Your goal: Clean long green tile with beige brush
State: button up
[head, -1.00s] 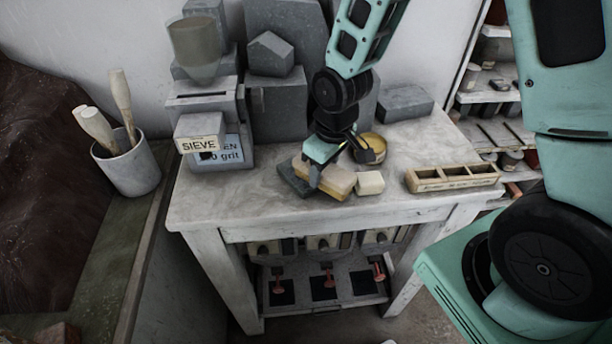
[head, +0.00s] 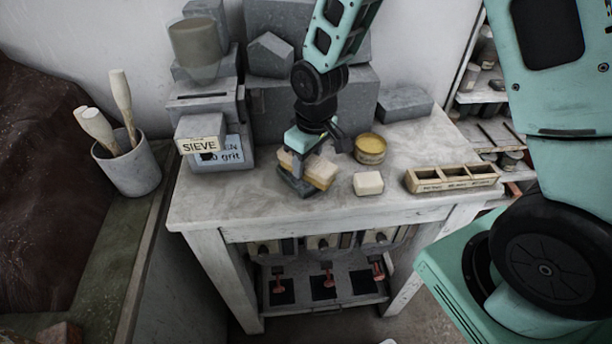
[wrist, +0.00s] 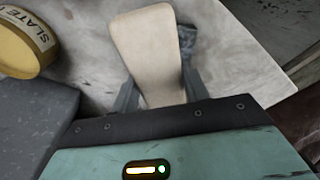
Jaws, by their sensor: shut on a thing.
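My gripper (head: 299,172) is shut on the beige brush (head: 321,174), low over the worktable. The brush also fills the middle of the wrist view (wrist: 148,45), between my two fingers. A dark grey-green tile (head: 293,188) lies on the tabletop under the brush and fingers, mostly hidden by them. I cannot tell whether the bristles touch it. In the wrist view a small dark piece, perhaps the tile (wrist: 188,47), shows just right of the brush.
On the worktable (head: 225,203), a pale block (head: 368,183), a yellow tin (head: 370,149) and a compartment tray (head: 452,179) stand to the right. The sieve box (head: 207,140) and grey blocks (head: 285,105) stand behind. The table's front left is clear.

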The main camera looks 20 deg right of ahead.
jog(key=shift+s+d+r+p, duration=0.3)
jog(key=shift+s+r, duration=0.1)
jog(key=shift+s, duration=0.1)
jog(key=shift+s+d+r+p, duration=0.25)
jog(key=shift+s+r, duration=0.1)
jog(key=shift+s, duration=0.15)
jog(key=shift+r+p, duration=1.05)
jog(key=shift+r, duration=0.2)
notch_tip(320, 180, up, 4)
jog(key=p, duration=0.3)
jog(key=shift+r, duration=0.1)
